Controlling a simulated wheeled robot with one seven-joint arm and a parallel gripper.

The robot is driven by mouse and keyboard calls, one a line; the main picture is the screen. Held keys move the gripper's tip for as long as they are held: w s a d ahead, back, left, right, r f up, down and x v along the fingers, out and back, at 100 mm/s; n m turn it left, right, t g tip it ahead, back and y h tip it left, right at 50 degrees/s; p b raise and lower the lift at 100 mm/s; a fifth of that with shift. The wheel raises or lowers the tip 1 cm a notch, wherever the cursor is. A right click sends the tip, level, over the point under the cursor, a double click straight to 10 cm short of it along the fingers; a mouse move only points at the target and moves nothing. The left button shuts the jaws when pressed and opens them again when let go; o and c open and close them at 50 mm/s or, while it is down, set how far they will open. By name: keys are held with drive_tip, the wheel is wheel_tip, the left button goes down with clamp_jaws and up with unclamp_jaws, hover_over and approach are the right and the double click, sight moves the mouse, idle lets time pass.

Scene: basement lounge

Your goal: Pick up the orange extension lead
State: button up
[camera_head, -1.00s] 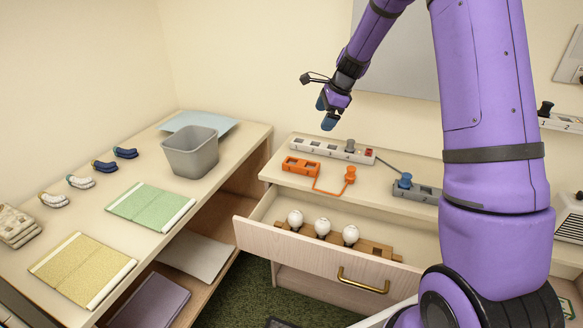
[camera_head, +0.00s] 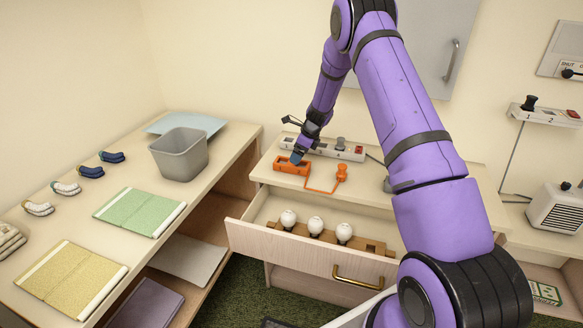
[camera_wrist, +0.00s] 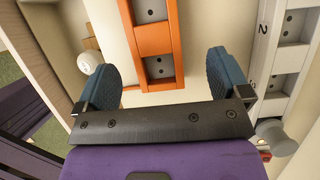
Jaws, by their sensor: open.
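The orange extension lead lies on the drawer cabinet's top. Its orange socket block (camera_head: 292,166) is at the left, with a cord running right to an orange plug (camera_head: 341,173). My gripper (camera_head: 297,157) is over the block in the head view and covers a small part of it. In the wrist view the block (camera_wrist: 152,42) lies between my two blue fingertips (camera_wrist: 172,75), which are apart, with a gap on both sides. The gripper is open and holds nothing. The height of the fingertips above the top is hard to tell.
A white numbered power strip (camera_head: 340,152) with a grey plug lies close behind the lead; it also shows right of my fingers in the wrist view (camera_wrist: 289,50). The open drawer (camera_head: 300,254) in front holds white bulbs (camera_head: 316,225). A grey bin (camera_head: 180,155) stands on the left counter.

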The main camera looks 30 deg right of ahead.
sight(292, 166)
drive_tip(key=shift+a+x, duration=0.15)
drive_tip(key=shift+x, duration=1.4)
drive_tip(key=shift+a+x, duration=0.15)
drive_tip(key=shift+x, duration=1.35)
drive_tip(key=shift+s, duration=0.1)
drive_tip(key=shift+r, duration=0.1)
drive_tip(key=shift+c, duration=0.4)
drive_tip(key=c, duration=1.2)
